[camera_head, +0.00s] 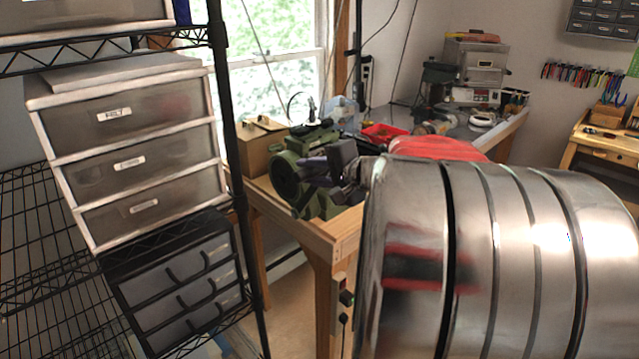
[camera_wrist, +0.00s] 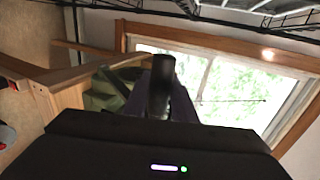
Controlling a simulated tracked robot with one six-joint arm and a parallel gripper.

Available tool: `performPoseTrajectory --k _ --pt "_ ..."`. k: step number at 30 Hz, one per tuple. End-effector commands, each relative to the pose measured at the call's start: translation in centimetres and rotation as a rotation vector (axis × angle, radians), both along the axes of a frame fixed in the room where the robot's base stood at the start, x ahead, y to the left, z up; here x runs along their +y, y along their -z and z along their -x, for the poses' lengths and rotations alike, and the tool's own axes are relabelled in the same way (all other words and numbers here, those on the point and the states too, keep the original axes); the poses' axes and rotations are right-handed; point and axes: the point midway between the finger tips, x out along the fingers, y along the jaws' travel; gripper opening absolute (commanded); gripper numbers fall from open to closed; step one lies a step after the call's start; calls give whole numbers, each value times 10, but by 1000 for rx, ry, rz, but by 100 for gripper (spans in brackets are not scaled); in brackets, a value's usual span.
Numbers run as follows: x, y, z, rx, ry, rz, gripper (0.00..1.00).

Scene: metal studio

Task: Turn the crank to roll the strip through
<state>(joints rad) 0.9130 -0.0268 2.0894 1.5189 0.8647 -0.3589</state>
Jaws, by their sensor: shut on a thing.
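The green rolling mill (camera_head: 284,178) stands on the wooden bench near the window, and part of it shows in the wrist view (camera_wrist: 103,92). My gripper (camera_head: 316,172) is at the mill's near side, with its dark purplish fingers closed. In the wrist view my gripper (camera_wrist: 160,105) is shut on a dark upright cylinder, the crank handle (camera_wrist: 161,75), which stands up between the fingers. The rest of the crank is hidden behind the gripper. I cannot make out the strip in either view.
A cardboard box (camera_head: 258,146) stands left of the mill, and a red tray (camera_head: 385,133) lies behind it on the bench (camera_head: 325,235). A wire shelf post (camera_head: 236,150) and drawer units (camera_head: 140,145) stand at the left. My silver arm blocks the lower right.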

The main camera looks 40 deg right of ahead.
Motion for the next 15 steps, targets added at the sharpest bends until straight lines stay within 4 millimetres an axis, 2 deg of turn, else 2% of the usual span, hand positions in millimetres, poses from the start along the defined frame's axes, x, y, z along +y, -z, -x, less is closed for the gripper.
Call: performPoseTrajectory --k 7,10,15 --pt "2 -19 -35 0 -4 0 3" --pt "3 -24 -42 -1 -4 0 3" --pt "3 -27 -42 -4 -3 0 3"
